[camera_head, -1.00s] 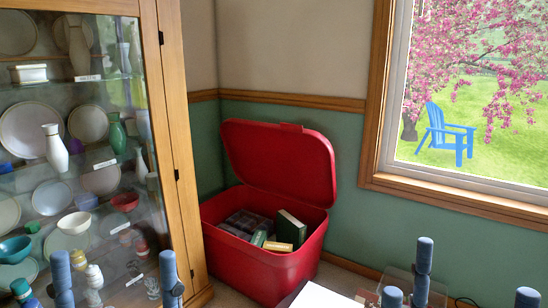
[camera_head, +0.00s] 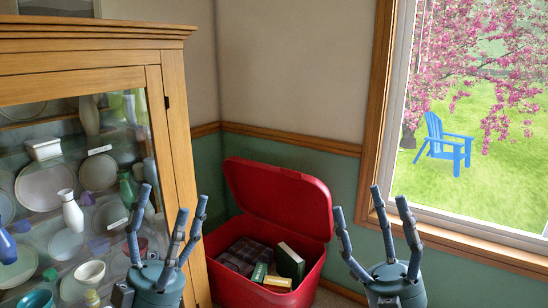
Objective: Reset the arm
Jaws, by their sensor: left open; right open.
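My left gripper (camera_head: 164,236) is at the lower left, in front of the glass display cabinet (camera_head: 178,130). Its fingers point up and are spread open, with nothing between them. My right gripper (camera_head: 383,232) is at the lower right, in front of the green wall below the window. Its fingers also point up, spread open and empty. Both arms below the grippers are cut off by the bottom edge of the view.
A red bin (camera_head: 238,288) stands in the corner between the grippers, its lid (camera_head: 281,200) raised. It holds several books (camera_head: 290,262) and a dark divided tray (camera_head: 245,254). The cabinet holds plates, vases and bowls. A window (camera_head: 370,190) is at the right.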

